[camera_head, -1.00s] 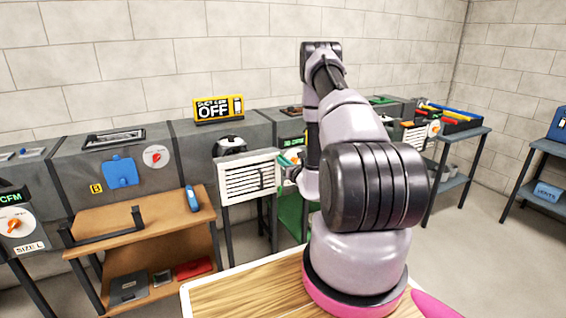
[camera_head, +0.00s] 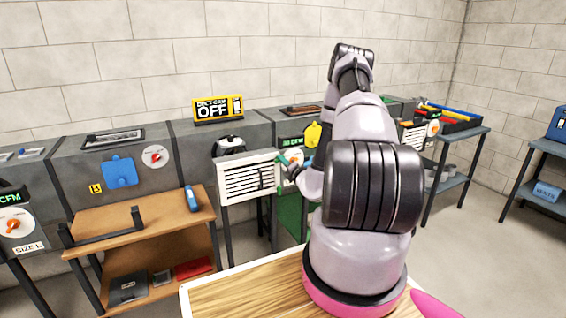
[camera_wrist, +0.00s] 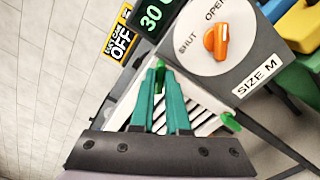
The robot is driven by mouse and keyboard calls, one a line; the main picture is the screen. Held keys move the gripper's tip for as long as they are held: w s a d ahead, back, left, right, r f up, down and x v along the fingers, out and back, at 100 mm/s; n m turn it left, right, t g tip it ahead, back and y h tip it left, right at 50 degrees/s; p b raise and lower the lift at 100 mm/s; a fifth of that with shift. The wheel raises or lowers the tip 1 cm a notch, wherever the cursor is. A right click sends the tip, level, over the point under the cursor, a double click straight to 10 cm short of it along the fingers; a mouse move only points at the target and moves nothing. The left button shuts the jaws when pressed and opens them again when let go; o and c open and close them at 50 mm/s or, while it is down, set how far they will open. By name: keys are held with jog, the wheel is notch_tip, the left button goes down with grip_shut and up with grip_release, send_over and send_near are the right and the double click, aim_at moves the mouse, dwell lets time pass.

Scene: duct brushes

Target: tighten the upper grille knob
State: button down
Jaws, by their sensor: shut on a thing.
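The white louvred grille (camera_head: 248,177) hangs in front of the grey duct in the head view. Its slats (camera_wrist: 205,122) show behind the fingers in the wrist view. My gripper (camera_head: 284,162) is at the grille's upper right edge. In the wrist view the teal fingers of my gripper (camera_wrist: 161,72) are close together at the tips, around a small green piece (camera_wrist: 160,64) that appears to be the upper grille knob, mostly hidden by them. A second green knob (camera_wrist: 228,120) is apart from the fingers, lower along the grille.
A dial with an orange knob (camera_wrist: 216,41), marked OPEN, SHUT and SIZE M, sits close beside the fingers. A yellow sign (camera_head: 219,108) reads OFF. A brown bench (camera_head: 140,228) with a blue tool (camera_head: 192,197) stands to the left.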

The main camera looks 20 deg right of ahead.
jog(key=m, duration=2.3)
jog(key=shift+a+f, duration=0.1)
jog(key=shift+f, duration=0.3)
jog(key=c, duration=0.9)
grip_release()
jog(key=shift+s, duration=0.1)
